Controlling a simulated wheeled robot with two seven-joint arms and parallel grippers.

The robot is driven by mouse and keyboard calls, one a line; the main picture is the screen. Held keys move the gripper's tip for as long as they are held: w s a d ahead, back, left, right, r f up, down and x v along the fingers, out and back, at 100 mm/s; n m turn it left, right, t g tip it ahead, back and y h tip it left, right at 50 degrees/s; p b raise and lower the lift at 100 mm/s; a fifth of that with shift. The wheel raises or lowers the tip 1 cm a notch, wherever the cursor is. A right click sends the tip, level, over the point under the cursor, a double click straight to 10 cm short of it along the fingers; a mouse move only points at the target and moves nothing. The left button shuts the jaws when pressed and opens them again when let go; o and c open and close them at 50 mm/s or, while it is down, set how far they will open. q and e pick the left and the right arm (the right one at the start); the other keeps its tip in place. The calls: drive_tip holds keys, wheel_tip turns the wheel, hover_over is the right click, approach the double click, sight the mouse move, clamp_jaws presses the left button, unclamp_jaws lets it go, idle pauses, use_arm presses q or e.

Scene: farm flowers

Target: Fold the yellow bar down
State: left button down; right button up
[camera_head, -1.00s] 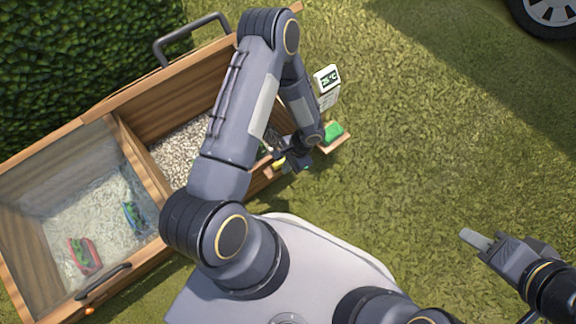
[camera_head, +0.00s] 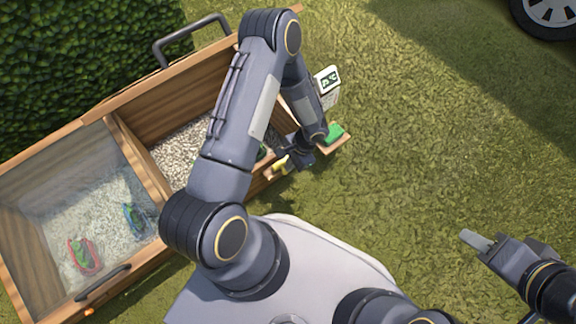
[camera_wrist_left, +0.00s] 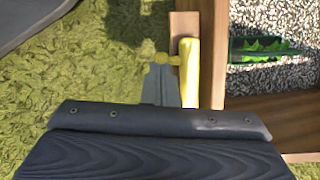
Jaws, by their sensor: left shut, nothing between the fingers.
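The yellow bar (camera_wrist_left: 190,75) is in the left wrist view, running up and down the picture along the outside of the wooden box's edge, with a short yellow knob (camera_wrist_left: 162,59) sticking out to its left. In the head view the yellow bar (camera_head: 281,166) shows small at the box's front side. My left gripper (camera_wrist_left: 160,85) is shut and empty, its fingertips just left of the bar and close to the knob; I cannot tell whether they touch. My right gripper (camera_head: 477,240) hangs over the grass at the right, far from the box, seen too edge-on to judge.
The wooden planter box (camera_head: 100,90) holds pale gravel and has a glass lid (camera_head: 75,190) over its left part. A green plant (camera_wrist_left: 265,47) lies inside by the bar. A thermometer display (camera_head: 328,80) stands beyond my left arm. Open grass (camera_head: 430,130) lies right.

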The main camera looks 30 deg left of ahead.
use_arm(q)
wheel_tip(320, 180, up, 13)
drive_tip(key=s+d+p, duration=0.1)
drive_tip(key=s+p, duration=0.1)
drive_tip(key=p, duration=0.4)
drive_tip(key=shift+w+d, duration=0.1)
wheel_tip(320, 180, up, 11)
drive_tip(key=a+n+t+h, duration=0.1)
drive_tip(key=a+n, duration=0.1)
drive_tip(key=s+d+r+n+t+h, duration=0.2)
drive_tip(key=s+r+n+t+h, duration=0.15)
drive_tip(key=s+r, duration=0.45)
drive_tip(key=s+d+r+n+t+h, duration=0.15)
drive_tip(key=s+r+t, duration=0.3)
drive_tip(key=r, duration=0.85)
wheel_tip(320, 180, up, 32)
drive_tip(key=p, duration=3.2)
drive_tip(key=shift+s+r+n+g, duration=0.15)
drive_tip(key=shift+s+n+g, duration=0.15)
drive_tip(key=shift+g, duration=0.1)
